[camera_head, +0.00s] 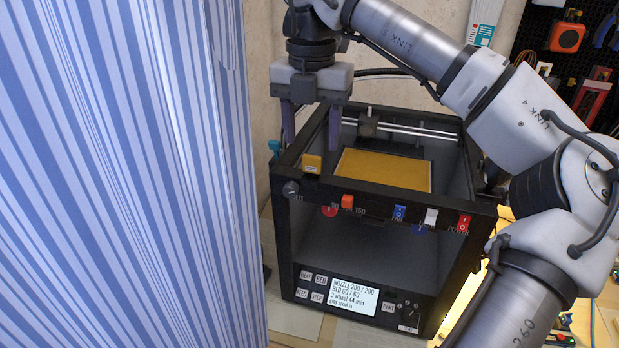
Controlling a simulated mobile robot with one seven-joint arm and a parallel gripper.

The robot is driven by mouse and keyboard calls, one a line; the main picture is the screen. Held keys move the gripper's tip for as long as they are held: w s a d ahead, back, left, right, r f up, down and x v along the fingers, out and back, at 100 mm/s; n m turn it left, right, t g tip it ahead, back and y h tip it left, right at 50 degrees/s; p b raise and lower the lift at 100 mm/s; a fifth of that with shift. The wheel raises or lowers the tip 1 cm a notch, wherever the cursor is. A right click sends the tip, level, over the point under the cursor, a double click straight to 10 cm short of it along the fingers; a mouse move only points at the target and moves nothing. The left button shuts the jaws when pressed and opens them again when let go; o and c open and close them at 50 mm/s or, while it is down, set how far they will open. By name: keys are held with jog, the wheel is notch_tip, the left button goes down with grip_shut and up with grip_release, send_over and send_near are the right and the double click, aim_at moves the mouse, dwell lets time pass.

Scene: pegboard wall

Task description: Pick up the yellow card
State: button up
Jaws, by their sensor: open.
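A small yellow card (312,163) stands at the top left front corner of the black 3D printer (285,238). My gripper (311,143) points down just above and around the card's position in the picture, with its two purple fingers spread apart and nothing seen between them. I cannot tell how far the fingertips are from the card in depth. A larger flat golden-yellow plate (385,170) lies inside the printer's open top, to the right of my gripper.
A blue and white striped curtain (130,180) fills the left side. An orange-red switch (347,201), a blue one (399,212), a white one (431,216) and a red one (463,223) line the printer's front bar. Tools hang on the pegboard (540,30) at the upper right.

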aim_at(312, 156)
jog(key=f+b, duration=0.1)
jog(key=f, duration=0.1)
jog(key=f+b, duration=0.1)
jog(key=b, duration=0.1)
jog(key=f+b, duration=0.1)
jog(key=f, duration=0.1)
jog(key=shift+w+d+f, duration=0.1)
jog(key=shift+w+f, duration=0.15)
jog(key=shift+f, duration=0.05)
jog(key=shift+s+r, duration=0.1)
jog(key=shift+r, duration=0.05)
jog(key=c, duration=1)
jog(key=shift+c, duration=0.2)
